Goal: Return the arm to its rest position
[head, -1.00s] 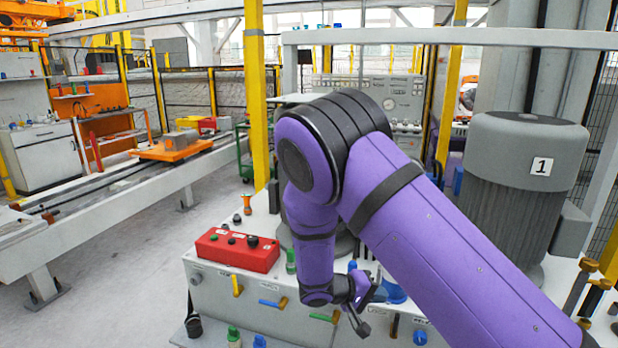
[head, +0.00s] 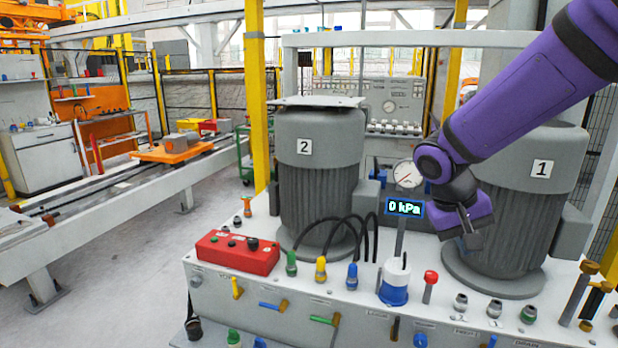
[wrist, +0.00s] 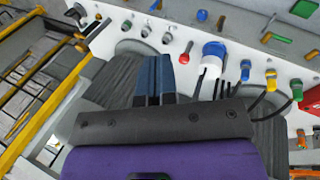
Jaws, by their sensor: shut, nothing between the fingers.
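My purple arm (head: 530,85) comes in from the upper right of the head view and bends at a dark elbow joint. My gripper (head: 470,238) hangs in front of the grey motor marked 1 (head: 515,220), right of the gauge. In the wrist view my gripper (wrist: 155,75) shows its two blue-grey fingers side by side, shut and empty. It is above the white bench (head: 330,290) and apart from the red-knobbed lever (head: 430,280).
The motor marked 2 (head: 320,180) stands left of my arm. A gauge (head: 407,174) with a 0 kPa display (head: 405,208) stands between the motors. A red control box (head: 237,252), plugs and valve handles line the bench front. Open floor (head: 130,270) lies to the left.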

